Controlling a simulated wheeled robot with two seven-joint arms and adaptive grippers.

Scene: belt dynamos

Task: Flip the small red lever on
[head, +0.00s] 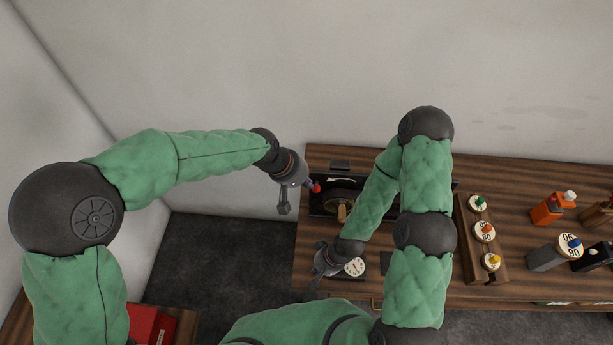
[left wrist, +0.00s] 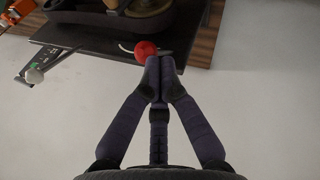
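The red ball knob of the small lever (head: 316,188) is at the left end of a dark panel on the wooden table. It also shows in the left wrist view (left wrist: 145,50), in front of the panel edge. My left gripper (head: 307,184) is beside the knob. In the left wrist view its fingertips (left wrist: 160,63) are together, with the knob just beyond and left of them. I cannot tell whether they touch it. The lever's shaft is mostly hidden. My right gripper (head: 318,284) is low at the table's left side, beside a round gauge; its fingers are too small to read.
The dark panel (head: 318,207) carries a wheel with a wooden handle (head: 342,212), partly hidden by my right arm. The white-faced gauge (head: 355,267) stands in front. A wooden block (head: 464,220) with several knobs and an orange container (head: 546,210) stand to the right.

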